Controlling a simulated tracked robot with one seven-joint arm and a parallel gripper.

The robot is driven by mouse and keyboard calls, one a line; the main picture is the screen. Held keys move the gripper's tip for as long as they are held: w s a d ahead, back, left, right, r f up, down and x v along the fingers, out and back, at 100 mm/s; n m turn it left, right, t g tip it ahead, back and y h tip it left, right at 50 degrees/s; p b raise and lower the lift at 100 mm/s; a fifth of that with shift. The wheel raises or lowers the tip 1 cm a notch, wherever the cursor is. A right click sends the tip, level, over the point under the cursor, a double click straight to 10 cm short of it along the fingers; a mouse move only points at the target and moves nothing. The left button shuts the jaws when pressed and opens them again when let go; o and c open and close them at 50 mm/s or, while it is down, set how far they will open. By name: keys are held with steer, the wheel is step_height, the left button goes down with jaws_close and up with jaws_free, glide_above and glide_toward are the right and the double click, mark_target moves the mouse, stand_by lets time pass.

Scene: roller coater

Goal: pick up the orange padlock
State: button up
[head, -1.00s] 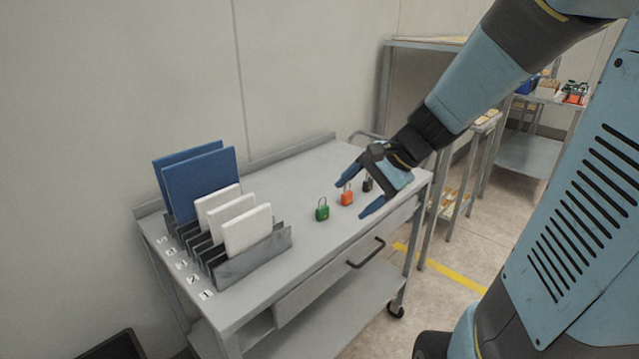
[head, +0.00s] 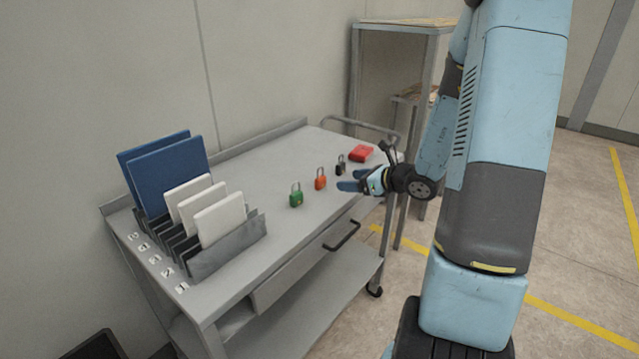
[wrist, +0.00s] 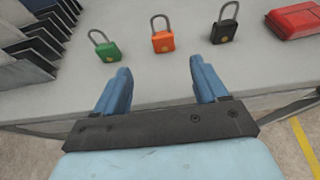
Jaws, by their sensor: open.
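The orange padlock (head: 320,180) stands on the grey cart top near its front edge, shackle up, between a green padlock (head: 296,197) and a black padlock (head: 341,166). In the wrist view the orange padlock (wrist: 163,40) lies ahead of my gripper (wrist: 163,78), roughly centred between the two blue fingers and apart from them. My gripper (head: 347,180) is open and empty, at the front edge of the cart, to the right of the orange padlock in the head view.
The cart top (head: 262,170) is mostly clear behind the padlocks. A red box (head: 361,153) lies beyond the black padlock. A rack (head: 227,248) with white and blue panels (head: 172,172) stands at the left. A drawer handle (head: 342,236) juts from the cart front.

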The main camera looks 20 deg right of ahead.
mark_target(323, 180)
steer(key=x, duration=0.8)
steer(key=shift+w+x, duration=0.2)
steer(key=shift+x, duration=2.55)
steer(key=shift+d+r, duration=0.15)
steer(key=shift+d, duration=0.05)
steer(key=c, duration=1.1)
